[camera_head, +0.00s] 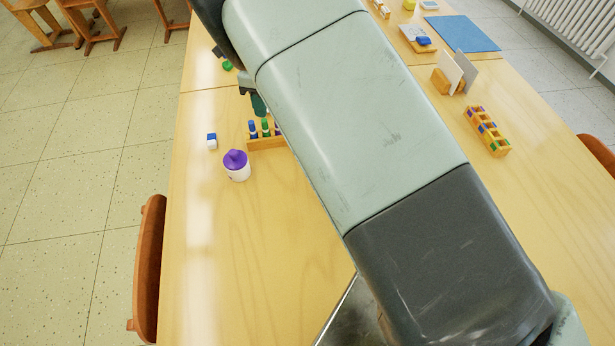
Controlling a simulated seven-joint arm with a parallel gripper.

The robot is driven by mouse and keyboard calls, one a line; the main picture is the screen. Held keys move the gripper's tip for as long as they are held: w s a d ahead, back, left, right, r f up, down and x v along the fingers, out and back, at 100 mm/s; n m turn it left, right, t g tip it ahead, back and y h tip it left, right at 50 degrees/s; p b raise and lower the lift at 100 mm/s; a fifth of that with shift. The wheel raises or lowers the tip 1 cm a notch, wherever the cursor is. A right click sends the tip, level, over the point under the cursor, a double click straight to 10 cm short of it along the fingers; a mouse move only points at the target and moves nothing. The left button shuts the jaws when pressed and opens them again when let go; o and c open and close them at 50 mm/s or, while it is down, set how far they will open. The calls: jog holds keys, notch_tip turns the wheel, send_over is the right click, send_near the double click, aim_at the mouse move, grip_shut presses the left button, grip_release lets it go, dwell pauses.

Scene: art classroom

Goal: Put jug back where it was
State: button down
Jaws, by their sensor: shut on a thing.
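My arm crosses the middle of the view and hides much of the table behind it. A small grey part of my gripper (246,84) shows at the arm's left edge, near the rack. My gripper is shut on a dark green thing (259,104), only partly in view just below that part. I cannot tell whether it is the jug, and no other jug is clearly seen. The fingertips are mostly hidden.
A wooden rack (262,144) with blue and green tubes stands near the green thing. A white pot with a purple lid (237,165) and a small blue-and-white block (212,141) are nearby. A wooden divided box (487,131) stands right. The front left tabletop (250,260) is clear.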

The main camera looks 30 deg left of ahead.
jog(key=s+d+m, duration=0.4)
jog(key=s+d, duration=0.3)
jog(key=shift+a+f, duration=0.1)
jog(key=shift+f, duration=5)
jog(key=c, duration=1)
grip_release()
jog(key=shift+f, duration=0.1)
jog(key=shift+o, duration=0.2)
notch_tip(320, 180, up, 12)
